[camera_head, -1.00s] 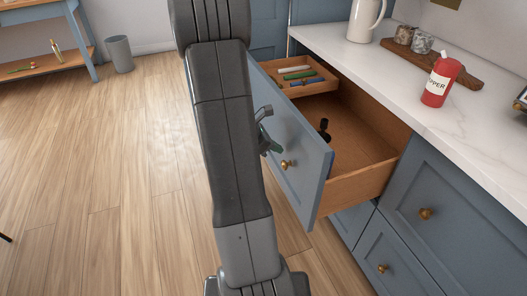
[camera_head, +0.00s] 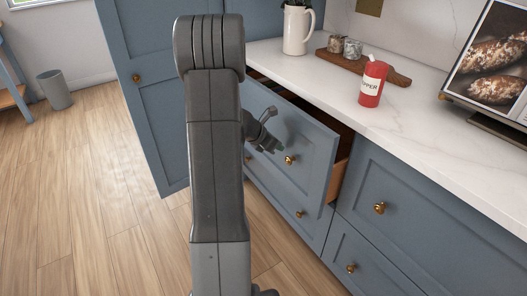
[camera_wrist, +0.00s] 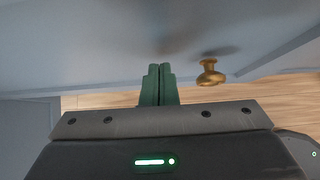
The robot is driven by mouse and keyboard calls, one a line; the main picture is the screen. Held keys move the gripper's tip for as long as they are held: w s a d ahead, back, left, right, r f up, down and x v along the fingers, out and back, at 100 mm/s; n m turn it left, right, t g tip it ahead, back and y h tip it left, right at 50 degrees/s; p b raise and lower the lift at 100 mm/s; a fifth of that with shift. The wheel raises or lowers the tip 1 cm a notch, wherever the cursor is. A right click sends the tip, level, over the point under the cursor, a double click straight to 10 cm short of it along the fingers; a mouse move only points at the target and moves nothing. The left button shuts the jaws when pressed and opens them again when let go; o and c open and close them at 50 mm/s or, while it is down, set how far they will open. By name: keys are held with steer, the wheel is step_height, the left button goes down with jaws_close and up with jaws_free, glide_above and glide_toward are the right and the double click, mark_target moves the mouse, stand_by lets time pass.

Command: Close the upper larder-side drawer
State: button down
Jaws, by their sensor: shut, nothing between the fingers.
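In the wrist view the drawer front (camera_wrist: 100,45) fills the top, with the brass knob (camera_wrist: 210,72) right of my fingers. My gripper (camera_head: 280,149) is shut and empty, its fingertips close against the drawer front, left of the knob. The wrist view shows its green fingers (camera_wrist: 158,84) together. I cannot tell whether they touch the front.
The marble counter (camera_head: 420,130) above holds a red pepper bottle (camera_head: 372,84), a board (camera_head: 385,72) with two small pots, a white jug (camera_head: 297,30) and a food picture (camera_head: 492,55). A tall blue cabinet (camera_head: 145,90) stands left.

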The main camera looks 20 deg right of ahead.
steer(key=w+d+p, duration=0.1)
steer(key=w+d, duration=0.1)
steer(key=d, duration=0.6)
steer(key=shift+w+d, duration=0.25)
steer(key=shift+w, duration=0.15)
steer(key=shift+r, duration=0.2)
